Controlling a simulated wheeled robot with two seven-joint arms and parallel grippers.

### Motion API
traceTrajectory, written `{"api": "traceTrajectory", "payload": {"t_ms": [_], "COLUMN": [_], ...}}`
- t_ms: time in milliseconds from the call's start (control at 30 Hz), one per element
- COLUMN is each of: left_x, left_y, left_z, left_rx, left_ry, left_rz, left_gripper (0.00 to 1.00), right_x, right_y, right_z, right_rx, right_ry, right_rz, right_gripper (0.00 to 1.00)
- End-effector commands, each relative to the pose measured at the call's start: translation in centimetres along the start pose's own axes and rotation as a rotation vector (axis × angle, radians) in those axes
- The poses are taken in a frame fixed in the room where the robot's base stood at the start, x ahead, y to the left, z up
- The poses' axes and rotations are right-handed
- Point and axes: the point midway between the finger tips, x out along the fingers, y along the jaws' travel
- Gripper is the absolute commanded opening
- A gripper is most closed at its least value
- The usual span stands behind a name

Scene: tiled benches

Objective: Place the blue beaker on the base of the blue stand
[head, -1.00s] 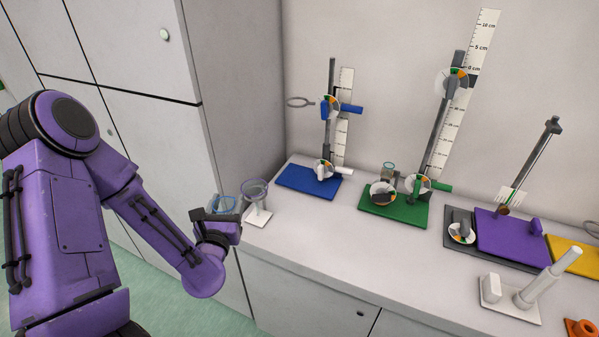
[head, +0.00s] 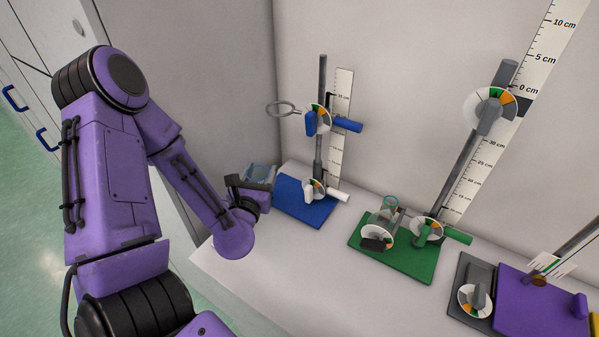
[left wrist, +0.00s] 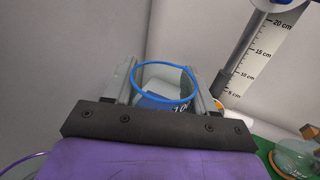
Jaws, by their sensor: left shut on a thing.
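My left gripper (head: 258,184) is shut on the blue beaker (head: 259,171), a clear glass vessel. In the left wrist view the beaker's blue rim (left wrist: 164,68) shows between the two fingers (left wrist: 166,84). In the head view the gripper is just left of the blue stand's base (head: 306,203), a flat blue plate. I cannot tell how high the beaker is above the bench. The stand's grey rod (head: 321,80) rises from the back of the base, with a ring (head: 284,108) at the upper left and a dial (head: 318,118). My right gripper is out of view.
A green stand base (head: 412,262) with a small glass vessel (head: 390,203) stands to the right. A purple base (head: 535,300) is farther right. White rulers (head: 341,100) stand behind the rods. The bench's front left (head: 235,278) is clear.

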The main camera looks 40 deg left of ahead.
Motion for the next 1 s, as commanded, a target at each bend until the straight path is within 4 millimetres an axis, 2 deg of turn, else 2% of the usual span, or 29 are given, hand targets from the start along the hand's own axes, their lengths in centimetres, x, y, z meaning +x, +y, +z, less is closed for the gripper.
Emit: {"api": "traceTrajectory", "payload": {"t_ms": [133,300,433,567,633,833,1000], "left_x": [0.2,1.4,2.2,4.2,5.3,8.9,11.3], "left_y": [0.0,-0.2,-0.3,-0.8,-1.0,-1.9,-2.4], "left_z": [-0.4,-1.5,-1.8,-2.7,-2.4,-4.0,-7.1], "left_rx": [0.000,0.002,-0.001,0.000,0.001,0.003,0.005], "left_ry": [-0.003,-0.009,-0.007,-0.004,0.001,0.003,0.003], "left_rz": [0.001,0.001,0.003,0.002,0.002,0.001,0.000], "left_gripper": [0.25,0.25,0.25,0.25,0.25,0.25,0.25], "right_x": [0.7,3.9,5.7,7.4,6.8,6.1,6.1], "right_y": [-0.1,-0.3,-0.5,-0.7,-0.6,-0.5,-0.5], "right_z": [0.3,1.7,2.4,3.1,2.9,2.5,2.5], "right_rx": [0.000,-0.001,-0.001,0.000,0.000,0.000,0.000], "right_ry": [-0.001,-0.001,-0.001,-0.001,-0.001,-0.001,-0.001], "right_rz": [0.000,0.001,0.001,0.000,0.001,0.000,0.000], "right_gripper": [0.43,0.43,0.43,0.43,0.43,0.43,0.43]}}
